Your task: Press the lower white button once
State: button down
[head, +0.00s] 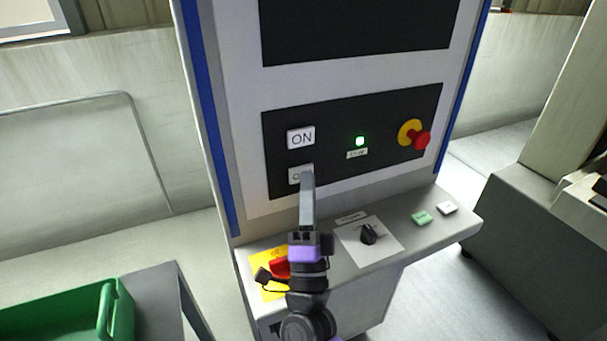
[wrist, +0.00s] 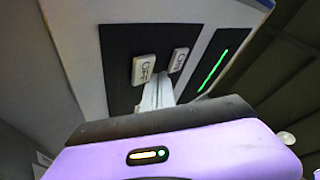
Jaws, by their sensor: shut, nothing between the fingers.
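The lower white button (head: 294,176) sits on the dark panel, under the white ON button (head: 301,138). My gripper (head: 307,176) is shut and empty, and its tip covers the right part of the lower button in the head view. In the wrist view the lower button (wrist: 144,69) reads OFF, and the ON button (wrist: 179,60) is to its right. The shut fingers (wrist: 158,92) point at the panel, with their tip beside the OFF button, towards ON. I cannot tell whether the tip touches the panel or a button.
A green lamp (head: 360,141) glows on the panel, left of a red emergency knob (head: 421,140) with a yellow collar. The ledge below bears a black rotary switch (head: 369,234), a green button (head: 421,218), a white button (head: 447,208) and a red switch (head: 279,267). A green crate (head: 122,312) stands lower left.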

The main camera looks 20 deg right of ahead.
jog(key=shift+w+d+f, duration=0.25)
jog(key=shift+d+f, duration=0.1)
jog(key=shift+f, duration=0.35)
jog(key=shift+s+a+f+p, duration=0.15)
jog(key=shift+s+p, duration=0.15)
jog(key=shift+s, duration=0.9)
jog(key=shift+s+a+r+p, duration=0.15)
jog(key=shift+s+p, duration=0.1)
jog(key=shift+s, duration=0.9)
